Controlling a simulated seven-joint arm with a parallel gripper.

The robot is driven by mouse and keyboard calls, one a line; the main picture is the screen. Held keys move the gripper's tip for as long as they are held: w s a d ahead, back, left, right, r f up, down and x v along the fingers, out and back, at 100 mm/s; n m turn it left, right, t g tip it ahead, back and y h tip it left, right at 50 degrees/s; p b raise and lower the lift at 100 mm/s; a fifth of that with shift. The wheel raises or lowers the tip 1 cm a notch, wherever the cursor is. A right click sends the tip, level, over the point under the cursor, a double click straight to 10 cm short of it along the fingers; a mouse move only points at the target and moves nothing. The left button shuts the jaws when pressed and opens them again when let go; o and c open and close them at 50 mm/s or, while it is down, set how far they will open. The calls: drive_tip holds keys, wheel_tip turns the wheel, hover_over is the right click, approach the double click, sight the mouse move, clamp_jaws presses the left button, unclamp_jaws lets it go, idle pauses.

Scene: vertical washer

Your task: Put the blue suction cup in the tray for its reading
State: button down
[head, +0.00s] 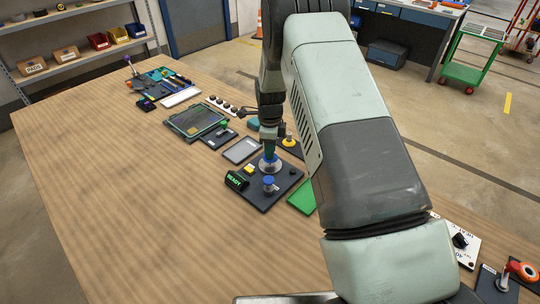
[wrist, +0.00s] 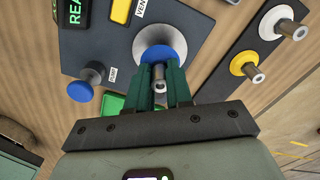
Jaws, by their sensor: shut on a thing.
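The blue suction cup (wrist: 160,47) has a wide blue disc and a thin metal stem. My gripper (wrist: 159,88) is shut on that stem. The cup is over a round pale grey plate (wrist: 153,32) on a dark panel (head: 277,196); I cannot tell whether it touches the plate. In the head view the blue cup (head: 269,163) shows below my gripper (head: 270,147). A shallow grey tray-like rectangle (head: 242,150) lies just behind the panel; I cannot tell if it is the reading tray.
The panel carries a green READY display (head: 236,180), a yellow button (head: 250,169) and a blue knob (head: 269,183). A dark rack holds a yellow cup (wrist: 244,63) and a white cup (wrist: 277,22). The wooden table (head: 130,200) is clear at the left.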

wheel_tip(320, 180, up, 5)
drive_tip(key=shift+r, duration=0.15)
drive_tip(key=shift+w+a+r, duration=0.5)
drive_tip(key=shift+a+r, duration=0.05)
drive_tip(key=shift+r, duration=0.1)
drive_tip(key=w+a+f, duration=0.1)
drive_tip(key=w+a, duration=0.5)
drive_tip(key=a, duration=0.4)
drive_tip(key=f, duration=1)
drive_tip(key=shift+w+a+f, duration=0.1)
drive_tip(key=shift+w+a, duration=0.1)
drive_tip(key=shift+a, duration=0.15)
drive_tip(key=shift+f, duration=0.1)
drive_tip(key=c, duration=1)
unclamp_jaws()
